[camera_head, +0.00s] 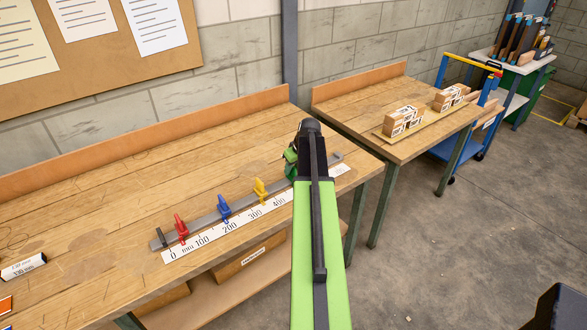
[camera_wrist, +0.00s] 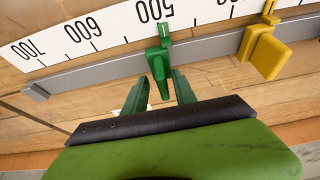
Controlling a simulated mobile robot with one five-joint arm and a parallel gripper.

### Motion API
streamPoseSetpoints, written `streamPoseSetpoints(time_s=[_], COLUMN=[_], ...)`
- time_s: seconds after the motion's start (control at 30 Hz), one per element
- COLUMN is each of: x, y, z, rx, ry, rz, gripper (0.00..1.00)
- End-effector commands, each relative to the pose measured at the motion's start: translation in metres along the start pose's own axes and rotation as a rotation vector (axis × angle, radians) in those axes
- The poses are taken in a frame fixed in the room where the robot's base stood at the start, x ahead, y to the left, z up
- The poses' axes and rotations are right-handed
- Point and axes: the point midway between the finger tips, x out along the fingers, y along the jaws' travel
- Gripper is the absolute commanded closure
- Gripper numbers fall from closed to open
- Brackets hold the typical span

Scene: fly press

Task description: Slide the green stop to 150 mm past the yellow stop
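The green stop (camera_wrist: 159,62) sits on the grey rail (camera_wrist: 100,72) in the wrist view, its pointer close to the 500 label of the white scale (camera_wrist: 115,25). The yellow stop (camera_wrist: 264,52) is to its right there, at a lower reading, between 300 and 400 in the head view (camera_head: 260,189). My gripper (camera_wrist: 160,84) is open, its two dark green fingers on either side of the green stop's handle, with small gaps visible. In the head view my arm largely hides the green stop and the far part of the scale.
A blue stop (camera_head: 224,207) and a red stop (camera_head: 181,228) stand further left on the same rail. The workbench (camera_head: 120,170) is mostly clear around the rail. A second table (camera_head: 385,95) with boxes stands at the right.

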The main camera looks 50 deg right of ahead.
Motion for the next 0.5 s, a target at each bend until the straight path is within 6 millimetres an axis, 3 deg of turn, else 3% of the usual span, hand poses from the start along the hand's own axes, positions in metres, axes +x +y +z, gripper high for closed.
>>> streamPoseSetpoints(time_s=[0.27,0.5], x=[-0.004,-0.036], y=[0.002,0.002], z=[0.001,0.000], rx=[0.002,0.004], ry=[-0.001,-0.002], rz=[0.001,0.002], gripper=[0.67,0.67])
